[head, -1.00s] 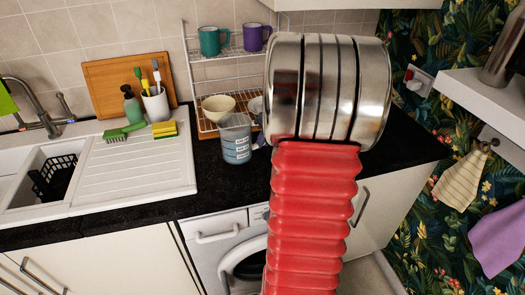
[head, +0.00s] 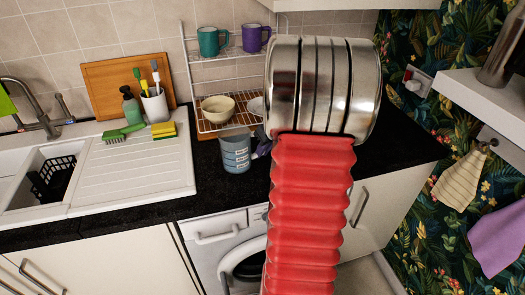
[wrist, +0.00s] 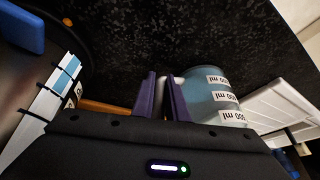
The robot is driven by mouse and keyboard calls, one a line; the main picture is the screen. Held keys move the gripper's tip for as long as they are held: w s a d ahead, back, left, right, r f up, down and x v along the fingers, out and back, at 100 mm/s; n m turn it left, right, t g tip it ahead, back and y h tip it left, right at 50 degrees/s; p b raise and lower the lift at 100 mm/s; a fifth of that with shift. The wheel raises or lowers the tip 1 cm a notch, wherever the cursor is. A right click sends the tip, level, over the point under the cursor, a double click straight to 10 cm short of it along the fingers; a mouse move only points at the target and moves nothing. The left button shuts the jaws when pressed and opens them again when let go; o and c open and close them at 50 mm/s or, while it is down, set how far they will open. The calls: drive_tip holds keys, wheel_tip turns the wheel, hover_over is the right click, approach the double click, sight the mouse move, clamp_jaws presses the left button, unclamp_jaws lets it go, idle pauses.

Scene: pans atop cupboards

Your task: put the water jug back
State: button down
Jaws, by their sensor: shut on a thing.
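The water jug (head: 236,152) is a grey-blue translucent cup with white measure labels. It is upright at the worktop, left of my arm in the head view. In the wrist view the jug (wrist: 205,92) is just right of my fingers, with its ml labels showing. My gripper (wrist: 160,98) has purple fingers shut on the jug's pale handle, which shows between them. In the head view only a little of my gripper (head: 264,147) shows beside the jug; my arm hides the rest. I cannot tell whether the jug's base touches the worktop.
A wire rack (head: 222,82) behind the jug holds a teal mug (head: 209,42), a purple mug (head: 255,38) and a cream bowl (head: 217,108). The white sink drainer (head: 135,172) lies left, with a sponge (head: 163,130) and brush. The black worktop (head: 400,150) looks clear right of my arm.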

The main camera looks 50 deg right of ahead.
drive_tip(key=c, duration=1.7)
unclamp_jaws()
drive_tip(key=shift+c, duration=0.2)
drive_tip(key=v, duration=1.2)
drive_tip(key=a+r+n, duration=0.1)
drive_tip(key=a+r, duration=0.1)
drive_tip(key=a, duration=1.4)
drive_tip(key=a+r+n, duration=0.1)
drive_tip(key=a+r, duration=0.1)
drive_tip(key=a, duration=1.3)
drive_tip(key=s+a+f, duration=0.1)
drive_tip(key=s+a, duration=0.5)
drive_tip(key=a, duration=0.3)
drive_tip(key=shift+a+f+n, duration=0.35)
drive_tip(key=shift+f+n, duration=0.05)
